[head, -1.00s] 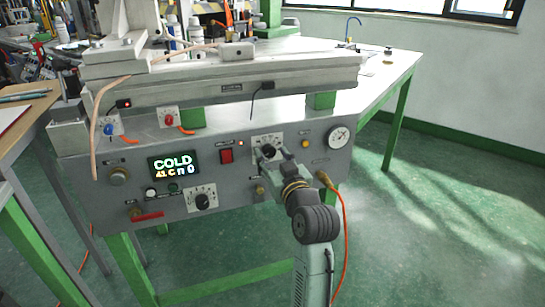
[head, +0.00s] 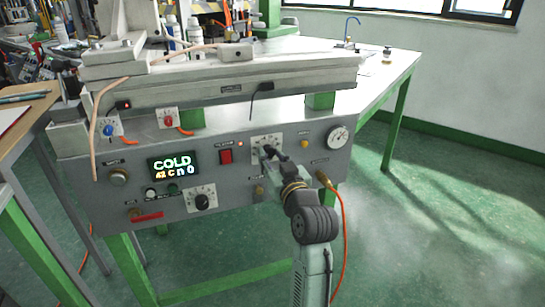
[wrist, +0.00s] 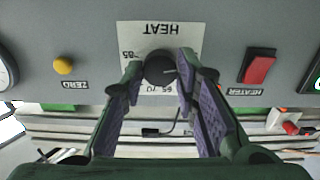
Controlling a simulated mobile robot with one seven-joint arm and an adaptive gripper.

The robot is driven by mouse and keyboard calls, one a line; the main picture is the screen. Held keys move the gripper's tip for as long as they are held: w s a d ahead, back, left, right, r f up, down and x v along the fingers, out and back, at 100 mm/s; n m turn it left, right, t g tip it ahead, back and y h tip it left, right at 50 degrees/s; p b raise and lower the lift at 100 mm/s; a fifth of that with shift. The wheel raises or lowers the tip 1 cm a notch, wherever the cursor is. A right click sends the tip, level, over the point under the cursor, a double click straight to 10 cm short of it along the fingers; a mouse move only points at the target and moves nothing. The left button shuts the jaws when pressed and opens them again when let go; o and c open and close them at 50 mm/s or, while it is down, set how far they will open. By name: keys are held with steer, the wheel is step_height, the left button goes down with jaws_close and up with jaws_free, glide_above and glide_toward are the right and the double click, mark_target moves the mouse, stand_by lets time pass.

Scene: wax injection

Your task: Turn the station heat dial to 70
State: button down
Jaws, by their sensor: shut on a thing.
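The heat dial (wrist: 160,68) is a round black knob on a white scale plate marked HEAT, shown upside down in the wrist view. In the head view its scale plate (head: 264,142) is on the right half of the grey front panel, largely behind my gripper. My gripper (wrist: 159,78) has its purple-padded fingers on either side of the knob, shut on it. A pale mark on the knob points right in the wrist view. Numbers such as 65 and 85 show on the plate; others are partly hidden by the fingers and knob.
The display (head: 174,166) reads COLD with a small line below. A red heater switch (wrist: 258,66) and a yellow zero button (wrist: 64,65) flank the dial. A second dial (head: 202,201), a gauge (head: 338,137) and an orange cable (head: 342,225) are nearby.

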steer(key=m+p, duration=0.5)
steer(key=m, duration=0.1)
steer(key=shift+r+p, duration=0.25)
steer(key=shift+p, duration=0.15)
steer(key=m+p, duration=0.5)
steer(key=shift+m, duration=0.4)
steer(key=m+p, duration=0.6)
steer(key=shift+r, duration=0.1)
steer(key=m+p, duration=0.4)
steer(key=m, duration=0.1)
steer(key=shift+m, duration=0.3)
steer(key=c, duration=1.2)
jaws_free()
steer(key=shift+f, duration=0.25)
steer(key=shift+c, duration=0.2)
steer(key=shift+s, duration=0.1)
